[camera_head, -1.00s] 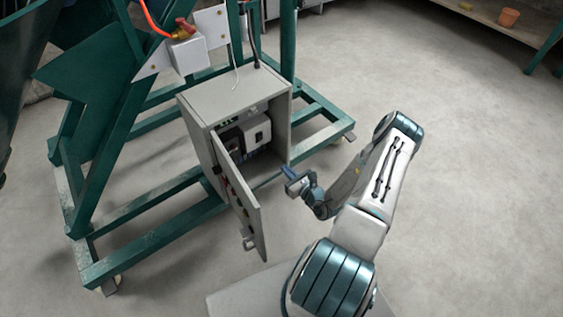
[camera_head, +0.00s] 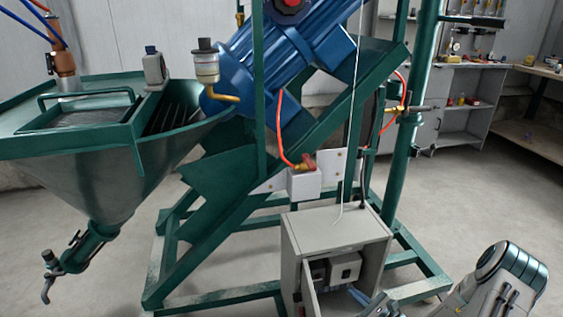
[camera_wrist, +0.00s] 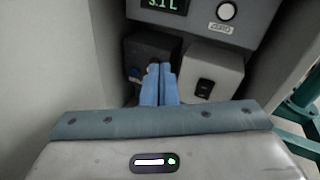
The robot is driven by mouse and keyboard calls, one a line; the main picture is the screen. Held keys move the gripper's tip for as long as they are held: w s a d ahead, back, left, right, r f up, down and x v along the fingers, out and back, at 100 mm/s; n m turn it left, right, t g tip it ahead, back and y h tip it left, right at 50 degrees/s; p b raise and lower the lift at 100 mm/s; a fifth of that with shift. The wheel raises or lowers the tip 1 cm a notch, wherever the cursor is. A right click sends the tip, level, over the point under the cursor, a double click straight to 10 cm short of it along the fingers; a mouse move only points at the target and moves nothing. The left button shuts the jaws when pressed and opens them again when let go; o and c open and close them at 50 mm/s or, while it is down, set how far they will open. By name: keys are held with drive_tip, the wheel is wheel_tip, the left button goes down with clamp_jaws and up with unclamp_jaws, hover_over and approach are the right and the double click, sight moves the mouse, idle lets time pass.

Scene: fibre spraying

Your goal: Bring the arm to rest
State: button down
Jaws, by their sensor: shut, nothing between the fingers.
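My gripper (camera_wrist: 159,70) is shut and empty in the wrist view, its two blue fingers pressed together. It points into an open grey control cabinet (camera_wrist: 60,60), with a dark box (camera_wrist: 150,52) and a light grey box (camera_wrist: 212,72) ahead of the fingertips. I cannot tell whether the tips touch anything. In the head view, the cabinet (camera_head: 335,222) stands at the lower middle with its door (camera_head: 309,295) swung open. My arm enters at the lower right, bent, with its lower part cut off by the picture's edge.
A green steel frame (camera_head: 215,215) surrounds the cabinet, carrying a hopper (camera_head: 85,170) and a blue motor (camera_head: 285,60). A green post (camera_head: 405,150) stands behind the cabinet. Shelves (camera_head: 465,105) and a bench (camera_head: 540,140) line the back right. Floor right of the frame is clear.

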drive_tip(key=s+a+r+n+g+p, duration=0.4)
drive_tip(key=r+n+g, duration=0.1)
drive_tip(key=r, duration=0.5)
drive_tip(key=s+a+r+n+g+y+p, duration=0.1)
drive_tip(key=s+a+r+n+g+p, duration=0.35)
drive_tip(key=r, duration=0.55)
drive_tip(key=s+a+r+n+g+p, duration=0.2)
drive_tip(key=a+r+n+g, duration=0.2)
drive_tip(key=r+n, duration=0.45)
drive_tip(key=s+d+r+n+t+h+p, duration=0.1)
drive_tip(key=s+r+n+h+p, duration=0.3)
drive_tip(key=r, duration=0.9)
drive_tip(key=s+d+r+n+t+h+p, duration=0.1)
drive_tip(key=s+r+n+h+p, duration=0.3)
drive_tip(key=s+r+p, duration=0.5)
wheel_tip(320, 180, up, 6)
drive_tip(key=d+h, duration=0.1)
drive_tip(key=h, duration=0.1)
drive_tip(key=shift+s+d+f+h, duration=0.15)
drive_tip(key=shift+d+f+h, duration=0.1)
drive_tip(key=shift+d+h, duration=0.15)
